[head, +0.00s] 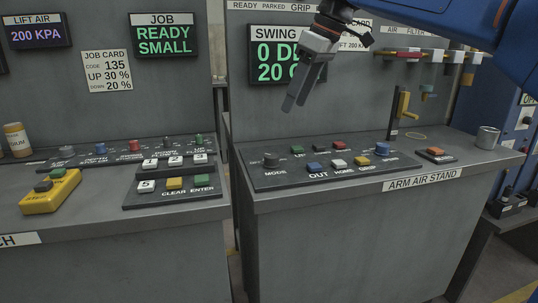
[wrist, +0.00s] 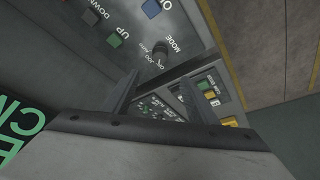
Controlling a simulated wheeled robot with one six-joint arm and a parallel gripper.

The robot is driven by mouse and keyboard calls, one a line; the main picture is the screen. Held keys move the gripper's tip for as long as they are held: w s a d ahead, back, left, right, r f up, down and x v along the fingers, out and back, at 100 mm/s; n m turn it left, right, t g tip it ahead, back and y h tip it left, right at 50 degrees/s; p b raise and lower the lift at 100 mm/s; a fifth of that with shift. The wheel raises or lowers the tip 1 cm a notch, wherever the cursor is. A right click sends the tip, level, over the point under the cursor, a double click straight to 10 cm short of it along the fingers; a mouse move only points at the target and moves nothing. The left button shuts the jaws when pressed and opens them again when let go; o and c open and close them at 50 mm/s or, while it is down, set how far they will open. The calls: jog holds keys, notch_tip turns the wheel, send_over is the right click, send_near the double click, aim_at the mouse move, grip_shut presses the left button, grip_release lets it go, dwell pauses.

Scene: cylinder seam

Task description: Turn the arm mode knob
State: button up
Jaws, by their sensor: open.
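The dark mode knob (head: 271,160) stands at the left end of the black panel on the arm air stand, above the printed word MODE. In the wrist view the knob (wrist: 160,54) shows at the upper middle, beyond the fingertips, with small position lettering beside it. Which way it points is too small to tell. My gripper (head: 296,103) hangs above the panel, in front of the swing display and apart from the knob. In the wrist view my gripper (wrist: 158,80) has its two fingers spread with nothing between them.
Beside the knob on the panel are coloured buttons and a blue knob (head: 382,149). A yellow lever (head: 403,104) and a metal cup (head: 487,137) stand to the right. The left bench carries a keypad (head: 173,184) and a yellow button box (head: 50,192). A gap separates the benches.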

aim_at(273, 155)
jog(key=x, duration=1.7)
jog(key=shift+d, duration=0.1)
jog(key=shift+c, duration=0.7)
jog(key=c, duration=0.9)
